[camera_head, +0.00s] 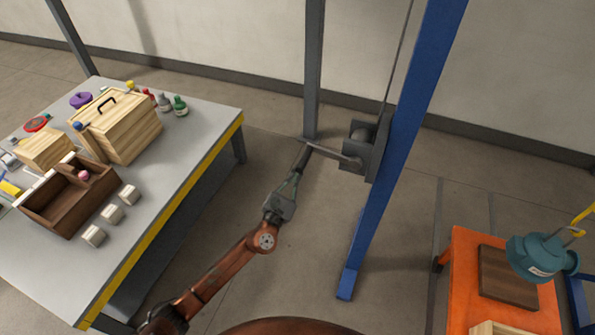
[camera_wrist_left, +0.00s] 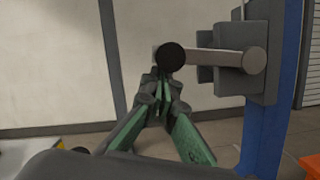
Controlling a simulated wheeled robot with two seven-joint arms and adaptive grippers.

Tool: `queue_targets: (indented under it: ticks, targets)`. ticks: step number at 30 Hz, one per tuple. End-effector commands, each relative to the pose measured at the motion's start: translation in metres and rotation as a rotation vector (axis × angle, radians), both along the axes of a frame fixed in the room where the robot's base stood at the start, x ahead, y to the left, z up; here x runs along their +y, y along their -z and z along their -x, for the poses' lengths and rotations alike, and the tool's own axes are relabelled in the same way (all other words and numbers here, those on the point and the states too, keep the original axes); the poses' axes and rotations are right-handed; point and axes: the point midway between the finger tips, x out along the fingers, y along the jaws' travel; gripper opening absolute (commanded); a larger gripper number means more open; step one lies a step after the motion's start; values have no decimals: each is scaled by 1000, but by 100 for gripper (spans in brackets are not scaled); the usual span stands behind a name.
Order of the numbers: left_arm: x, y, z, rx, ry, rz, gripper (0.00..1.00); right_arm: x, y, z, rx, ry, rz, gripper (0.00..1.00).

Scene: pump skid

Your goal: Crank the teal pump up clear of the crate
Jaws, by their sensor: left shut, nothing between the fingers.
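The teal pump (camera_head: 535,257) hangs from a yellow hook (camera_head: 580,225) at the right of the head view, over the orange table. A pale wooden crate (camera_head: 505,328) is cut off by the bottom edge. The winch (camera_head: 360,145) sits on the blue post, its crank arm (camera_head: 332,152) pointing left. The crank's dark handle (camera_head: 303,157) shows end-on in the left wrist view (camera_wrist_left: 171,57). My left gripper (camera_head: 295,178) has its green fingers together (camera_wrist_left: 161,84), empty, just at the handle's end. I cannot tell whether they touch. My right gripper is out of view.
The blue post (camera_head: 375,200) and a grey post (camera_head: 313,70) stand near the winch. The orange table (camera_head: 458,290) holds a dark board (camera_head: 508,278). The left bench (camera_head: 195,130) carries boxes, bottles and blocks. Floor between is clear.

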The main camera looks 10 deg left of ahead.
Motion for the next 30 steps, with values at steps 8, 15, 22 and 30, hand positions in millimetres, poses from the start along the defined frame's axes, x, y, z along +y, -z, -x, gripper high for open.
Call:
queue_targets:
  ticks: [8,15,22,30]
  targets:
    - [1,11,0,-2,4,1,0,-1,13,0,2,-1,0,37]
    - [10,45,-3,2,5,1,0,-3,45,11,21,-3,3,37]
    - [20,51,47,2,7,0,0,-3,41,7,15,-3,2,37]
    - [28,60,86,1,6,-1,0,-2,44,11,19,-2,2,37]
